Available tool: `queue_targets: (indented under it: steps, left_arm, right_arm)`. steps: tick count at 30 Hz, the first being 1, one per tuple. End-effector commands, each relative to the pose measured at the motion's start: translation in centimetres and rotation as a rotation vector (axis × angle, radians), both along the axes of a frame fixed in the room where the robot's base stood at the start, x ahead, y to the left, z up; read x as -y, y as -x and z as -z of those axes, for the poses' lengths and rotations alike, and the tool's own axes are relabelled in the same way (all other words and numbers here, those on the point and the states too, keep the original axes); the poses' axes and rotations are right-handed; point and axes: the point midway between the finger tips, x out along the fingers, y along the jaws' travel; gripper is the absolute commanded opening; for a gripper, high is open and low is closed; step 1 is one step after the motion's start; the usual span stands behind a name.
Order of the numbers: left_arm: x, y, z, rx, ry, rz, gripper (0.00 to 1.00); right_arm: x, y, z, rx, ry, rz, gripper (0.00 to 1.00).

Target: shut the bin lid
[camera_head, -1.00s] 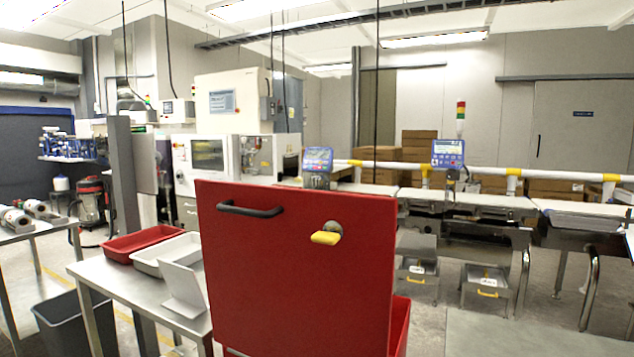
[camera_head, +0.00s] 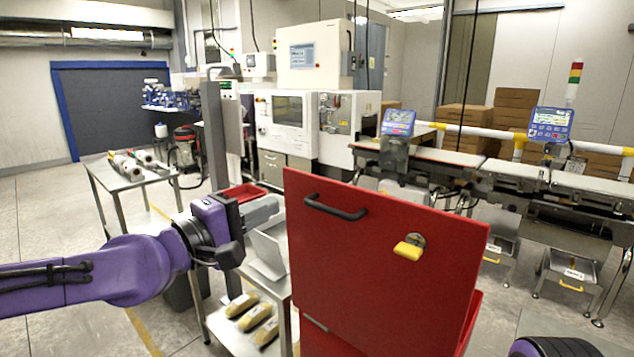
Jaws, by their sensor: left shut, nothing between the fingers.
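The red bin lid (camera_head: 375,265) stands raised, its broad face towards me, with a black bar handle (camera_head: 335,207) at upper left and a yellow latch (camera_head: 408,250) at upper right. Part of the red bin body (camera_head: 473,318) shows below and behind its right edge. My left gripper (camera_head: 270,208) is shut and empty, to the left of the lid near its upper left edge. It appears apart from the handle. Of my right arm only a purple part shows at the bottom right; its gripper is out of view.
The checkweigher belt (camera_head: 440,157) runs behind the bin to the right. Open floor lies at left.

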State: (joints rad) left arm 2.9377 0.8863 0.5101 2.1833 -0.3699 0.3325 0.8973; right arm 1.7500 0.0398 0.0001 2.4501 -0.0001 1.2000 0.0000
Motion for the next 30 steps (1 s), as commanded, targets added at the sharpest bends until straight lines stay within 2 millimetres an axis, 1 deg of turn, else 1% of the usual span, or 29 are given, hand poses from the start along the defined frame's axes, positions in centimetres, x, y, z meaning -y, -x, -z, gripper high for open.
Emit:
queue_targets:
  steps: [4,12,18,21,24,30]
  left_arm:
    - [1.5,-1.9,0.1,-0.006,-0.006,0.001,0.00]
    - [4.9,-6.8,-0.3,-0.006,-0.005,-0.001,0.00]
    - [7.1,-9.7,-0.4,-0.006,-0.004,-0.001,0.00]
    - [7.6,-10.5,-0.4,-0.005,-0.002,-0.002,0.00]
    - [8.0,-10.9,-0.3,-0.005,-0.002,-0.001,0.00]
    - [7.9,-11.0,-0.2,-0.004,-0.001,-0.002,0.00]
  right_arm:
    - [0.0,0.0,-0.6,0.000,0.000,0.000,0.43]
    - [0.0,0.0,-2.7,0.000,0.000,0.000,0.43]
    - [0.0,0.0,-4.2,0.000,0.000,0.000,0.43]
    - [0.0,0.0,-4.6,0.000,0.000,0.000,0.43]
    - [0.0,0.0,-4.7,0.000,0.000,0.000,0.43]
    - [0.0,0.0,-4.6,0.000,0.000,0.000,0.43]
